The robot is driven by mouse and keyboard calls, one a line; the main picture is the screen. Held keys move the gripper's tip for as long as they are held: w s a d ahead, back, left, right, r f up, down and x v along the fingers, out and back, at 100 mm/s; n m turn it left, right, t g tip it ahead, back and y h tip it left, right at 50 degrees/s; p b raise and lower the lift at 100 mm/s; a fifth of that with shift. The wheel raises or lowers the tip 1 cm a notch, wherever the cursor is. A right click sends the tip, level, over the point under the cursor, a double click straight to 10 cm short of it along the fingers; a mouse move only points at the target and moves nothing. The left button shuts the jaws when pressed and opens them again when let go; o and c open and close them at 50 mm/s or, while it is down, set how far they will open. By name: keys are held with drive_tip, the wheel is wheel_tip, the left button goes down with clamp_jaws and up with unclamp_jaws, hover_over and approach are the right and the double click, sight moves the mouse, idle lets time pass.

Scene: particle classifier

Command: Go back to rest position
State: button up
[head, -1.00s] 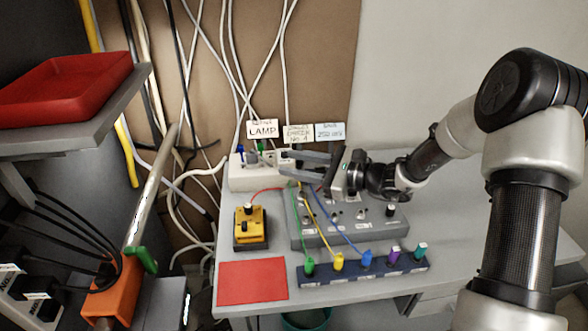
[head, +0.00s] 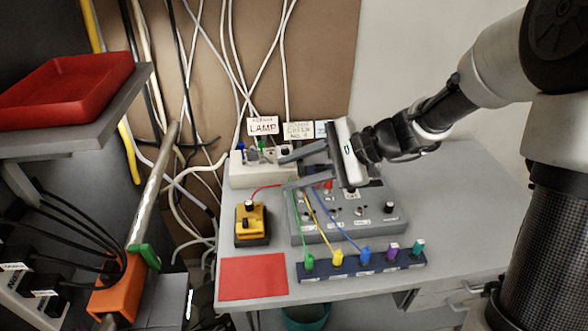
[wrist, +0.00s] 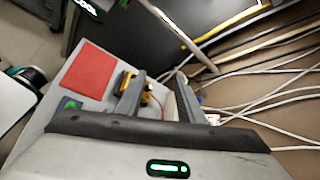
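My gripper (head: 283,172) is in the upper middle of the head view, over the back of the grey table (head: 450,195). It points left, its two fingers apart with nothing visible between them. It appears above the grey control box (head: 345,222) and in front of part of the white socket box (head: 250,176). In the wrist view my gripper (wrist: 157,90) also shows spread, empty fingers. My arm reaches in from the right of the head view. The exact gap between the fingers and the socket box is hard to tell.
A yellow device (head: 251,220), a red mat (head: 253,277) and a blue plug strip (head: 340,269) with coloured plugs lie on the table. Coloured wires run to the control box. Label cards (head: 263,126) stand behind. A red tray (head: 65,90) is at left. The table's right side is clear.

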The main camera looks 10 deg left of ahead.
idle(0.3)
drive_tip(key=s+d+r+n+t+h+p, duration=0.4)
drive_tip(key=s+d+r+n+h+p, duration=0.6)
drive_tip(key=s+d+r, duration=0.7)
drive_tip(key=d+r+h+p, duration=0.1)
drive_tip(key=d+r, duration=0.1)
drive_tip(key=d, duration=0.2)
drive_tip(key=shift+s+r+n+t+h, duration=0.3)
drive_tip(key=shift+s+r+t+h, duration=0.05)
drive_tip(key=shift+r+t+h, duration=0.05)
